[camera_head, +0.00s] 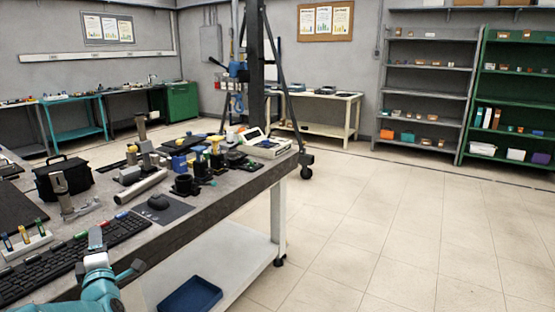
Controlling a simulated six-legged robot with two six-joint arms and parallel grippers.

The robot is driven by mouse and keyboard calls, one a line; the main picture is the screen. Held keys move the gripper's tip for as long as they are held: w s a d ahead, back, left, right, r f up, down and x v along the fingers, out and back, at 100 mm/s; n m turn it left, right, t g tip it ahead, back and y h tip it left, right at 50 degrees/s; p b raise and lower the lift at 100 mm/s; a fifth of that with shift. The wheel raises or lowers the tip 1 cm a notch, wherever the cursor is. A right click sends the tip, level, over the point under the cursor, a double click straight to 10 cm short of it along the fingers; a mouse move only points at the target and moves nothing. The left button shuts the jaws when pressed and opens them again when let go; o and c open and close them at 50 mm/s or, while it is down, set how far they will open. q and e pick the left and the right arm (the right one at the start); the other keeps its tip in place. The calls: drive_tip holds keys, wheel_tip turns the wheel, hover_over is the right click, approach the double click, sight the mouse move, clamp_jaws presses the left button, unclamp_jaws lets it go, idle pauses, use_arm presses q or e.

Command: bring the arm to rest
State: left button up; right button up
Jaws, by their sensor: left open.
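My left arm, teal, comes in at the bottom left of the head view. Its left gripper (116,253) is open and empty, with its two grey fingers spread apart. It shows in front of the near edge of the workbench (220,192), beside the black keyboard (70,257). I cannot tell its exact height over the bench. My right gripper is not in view.
A computer mouse (158,202), a metal tube (140,186), a black case (63,178) and several instruments crowd the bench. A blue tray (190,296) lies on its lower shelf. Open tiled floor (400,240) lies right, before grey and green shelves (510,90).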

use_arm(q)
drive_tip(key=d+f+m+g+h, duration=0.2)
drive_tip(key=d+f+m+h, duration=0.4)
drive_tip(key=d+f, duration=1.1)
drive_tip(key=s+d+f+m+g+h, duration=0.3)
drive_tip(key=s+d+f, duration=0.3)
drive_tip(key=s+f, duration=0.15)
drive_tip(key=s+d+f+m+g+h, duration=0.35)
drive_tip(key=s+d+f, duration=0.25)
drive_tip(key=f, duration=0.3)
drive_tip(key=s+d+f+m+g+h, duration=0.1)
drive_tip(key=s+d+f+m+g, duration=0.15)
drive_tip(key=s, duration=0.45)
drive_tip(key=s+d+f+m+g+h, duration=0.1)
drive_tip(key=s+d+m+g, duration=0.25)
drive_tip(key=s, duration=0.35)
drive_tip(key=s+d+f+m+g+h, duration=0.1)
drive_tip(key=s+d+f+m+g, duration=0.15)
drive_tip(key=s, duration=0.55)
wheel_tip(320, 180, up, 13)
drive_tip(key=m+t+p, duration=0.1)
drive_tip(key=p, duration=1.1)
drive_tip(key=shift+w+a+f, duration=0.15)
drive_tip(key=shift+w+a, duration=0.05)
drive_tip(key=shift+w, duration=0.1)
drive_tip(key=shift+w, duration=0.1)
